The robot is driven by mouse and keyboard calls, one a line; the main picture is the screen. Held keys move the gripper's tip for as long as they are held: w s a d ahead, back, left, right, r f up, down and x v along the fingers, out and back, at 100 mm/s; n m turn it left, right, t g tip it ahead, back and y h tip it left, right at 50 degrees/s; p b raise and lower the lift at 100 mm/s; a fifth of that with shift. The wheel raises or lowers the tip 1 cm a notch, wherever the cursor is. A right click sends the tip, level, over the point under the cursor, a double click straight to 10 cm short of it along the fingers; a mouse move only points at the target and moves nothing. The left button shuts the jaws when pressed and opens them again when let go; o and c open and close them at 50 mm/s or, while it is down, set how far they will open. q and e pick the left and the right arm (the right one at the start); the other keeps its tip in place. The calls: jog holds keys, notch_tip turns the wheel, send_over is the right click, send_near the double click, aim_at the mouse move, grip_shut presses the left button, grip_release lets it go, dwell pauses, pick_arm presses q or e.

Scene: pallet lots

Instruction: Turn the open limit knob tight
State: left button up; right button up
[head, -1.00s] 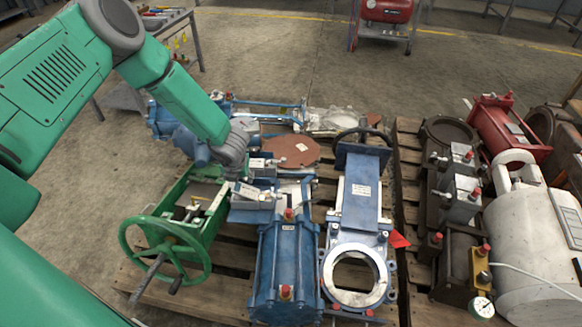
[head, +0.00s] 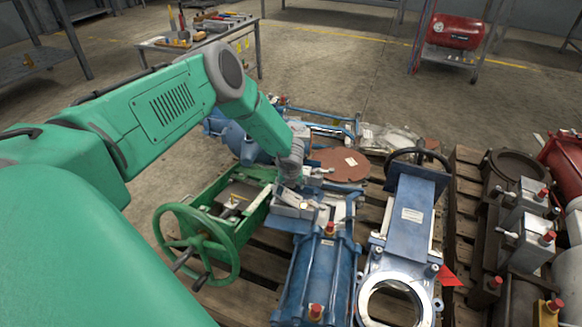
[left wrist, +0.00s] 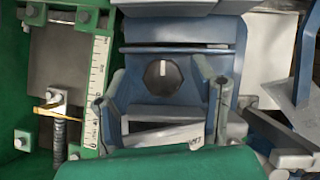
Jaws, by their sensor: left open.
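The knob (left wrist: 162,75) is a dark, many-sided dial with a white pointer mark pointing up, set on a blue unit (left wrist: 185,34) in the left wrist view. The grey fingers of my left gripper (left wrist: 161,98) stand apart on either side of the view below the knob, with nothing between them. I cannot tell how far the knob is from the fingertips. In the head view my left gripper (head: 289,182) is over the grey box end of the blue cylinder (head: 318,275); the knob cannot be made out there. My right gripper is not in view.
A green frame with a handwheel (head: 197,243) and a scale (left wrist: 97,85) stand close on the left. A blue gate valve (head: 408,225) is on the right, a brown disc (head: 340,164) behind. Other pallet parts crowd the far right. Open floor (head: 340,60) lies beyond.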

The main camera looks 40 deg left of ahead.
pick_arm(q)
jog(key=shift+w+d, duration=0.15)
jog(key=shift+d, duration=0.2)
jog(key=shift+a+f, duration=0.15)
jog(key=shift+a, duration=0.25)
jog(key=c, duration=1.1)
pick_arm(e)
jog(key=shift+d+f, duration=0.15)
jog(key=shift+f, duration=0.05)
pick_arm(q)
jog(key=shift+d, duration=0.15)
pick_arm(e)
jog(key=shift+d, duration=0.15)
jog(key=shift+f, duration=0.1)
pick_arm(q)
jog(key=m+h, duration=0.1)
jog(key=m, duration=0.2)
jog(key=m+t+h, duration=0.1)
jog(key=m, duration=0.2)
jog(key=shift+s+f+h, duration=0.1)
jog(key=shift+s+h, duration=0.1)
jog(key=shift+h, duration=0.1)
jog(key=m+h, duration=0.1)
jog(key=m, duration=0.2)
jog(key=m+h, duration=0.1)
jog(key=m, duration=0.1)
jog(key=shift+a+m+h, duration=0.2)
jog(key=shift+m+h, duration=0.1)
jog(key=shift+m, duration=0.4)
